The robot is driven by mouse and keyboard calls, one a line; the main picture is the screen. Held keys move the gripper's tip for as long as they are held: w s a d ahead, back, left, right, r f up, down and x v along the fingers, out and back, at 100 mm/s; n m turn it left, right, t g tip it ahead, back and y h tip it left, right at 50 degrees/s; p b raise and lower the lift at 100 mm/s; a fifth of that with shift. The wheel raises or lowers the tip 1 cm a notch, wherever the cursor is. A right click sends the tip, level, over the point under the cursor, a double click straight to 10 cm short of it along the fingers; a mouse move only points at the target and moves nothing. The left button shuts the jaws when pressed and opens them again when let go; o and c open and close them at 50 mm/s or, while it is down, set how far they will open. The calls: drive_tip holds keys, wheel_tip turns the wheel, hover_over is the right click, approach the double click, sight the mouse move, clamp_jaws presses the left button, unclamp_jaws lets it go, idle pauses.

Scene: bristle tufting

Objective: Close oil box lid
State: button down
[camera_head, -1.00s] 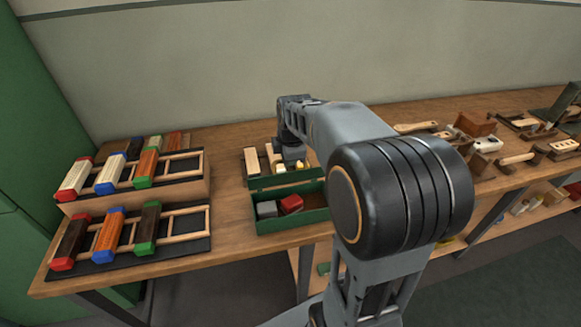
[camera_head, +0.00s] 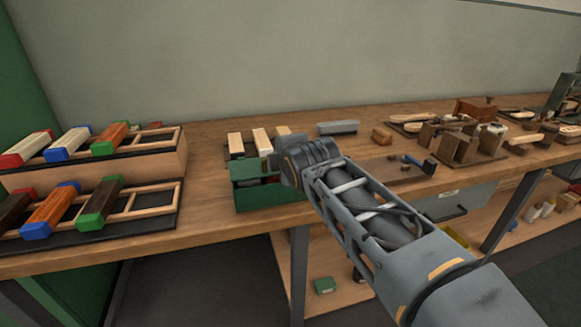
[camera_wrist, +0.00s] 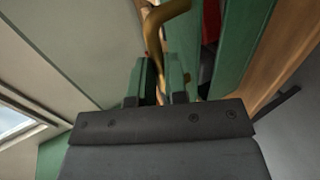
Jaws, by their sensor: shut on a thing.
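The green oil box (camera_head: 268,198) stands at the front edge of the bench in the head view, left of my wrist. Its green lid (camera_head: 245,168) stands raised at the back, with a dark gap between lid and front wall. In the wrist view the lid (camera_wrist: 184,42) and a box wall (camera_wrist: 240,50) run side by side, with something red in the gap. My gripper (camera_wrist: 160,92) is shut on a curved brass handle (camera_wrist: 165,22) beside the lid. My arm hides the box's right part and the fingers in the head view.
Two racks of coloured brush blocks (camera_head: 110,150) stand at the left. Pale wooden blocks (camera_head: 262,140) lie just behind the box. A grey bar (camera_head: 338,127) and wooden tools (camera_head: 460,140) lie to the right. The bench between box and racks is clear.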

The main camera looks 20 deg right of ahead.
drive_tip(key=f+b, duration=0.1)
drive_tip(key=s+f+b, duration=0.1)
drive_tip(key=f, duration=0.1)
drive_tip(key=shift+f, duration=0.15)
idle(0.5)
drive_tip(key=c, duration=1.1)
unclamp_jaws()
drive_tip(key=shift+a, duration=0.1)
drive_tip(key=shift+c, duration=0.2)
drive_tip(key=shift+r, duration=0.3)
